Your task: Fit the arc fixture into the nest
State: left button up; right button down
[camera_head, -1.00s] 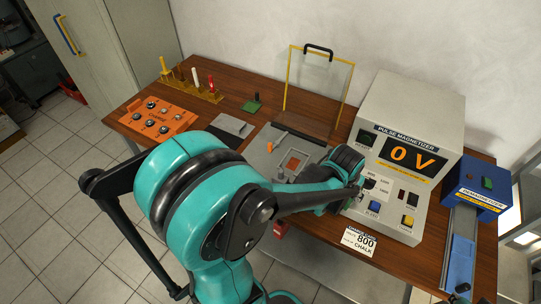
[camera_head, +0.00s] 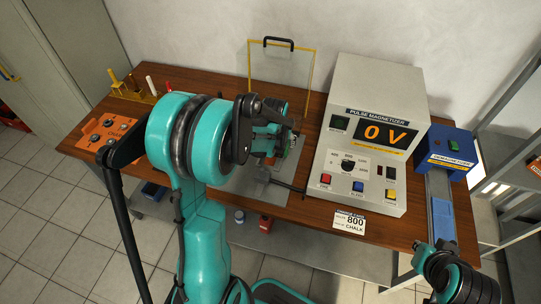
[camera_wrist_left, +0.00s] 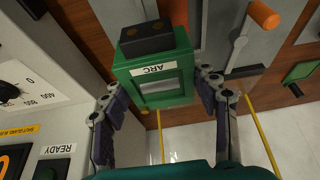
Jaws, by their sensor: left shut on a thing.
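The arc fixture (camera_wrist_left: 155,82) is a green block with a white ARC label, a pale window and a dark block at its end. In the left wrist view it sits between the fingers of my left gripper (camera_wrist_left: 165,108), which is shut on it. In the head view my left gripper (camera_head: 291,141) is left of the magnetizer, with a little green showing. The grey plate (camera_head: 278,196) lies below it, mostly hidden by my arm. The nest cannot be made out clearly. My right gripper (camera_head: 432,246) is small at the lower right, by the blue slide; its fingers are unclear.
The pulse magnetizer (camera_head: 372,135) reads 0 V and stands close right of my left gripper. A clear yellow-edged guard (camera_head: 262,62) stands behind. The blue demagnetizer (camera_head: 445,155) is at right. An orange lever knob (camera_wrist_left: 264,14) rises from the plate.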

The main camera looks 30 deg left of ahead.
aim_at(271, 159)
pick_arm(q)
jog(key=s+a+f, duration=0.1)
jog(key=s+a+f+b, duration=0.1)
jog(key=shift+s+a+f, duration=0.15)
jog(key=shift+a+f, duration=0.05)
jog(key=shift+a, duration=0.2)
jog(key=shift+f+b, duration=0.8)
jog(key=shift+f, duration=1.15)
jog(key=shift+f, duration=0.1)
jog(key=o, duration=1.7)
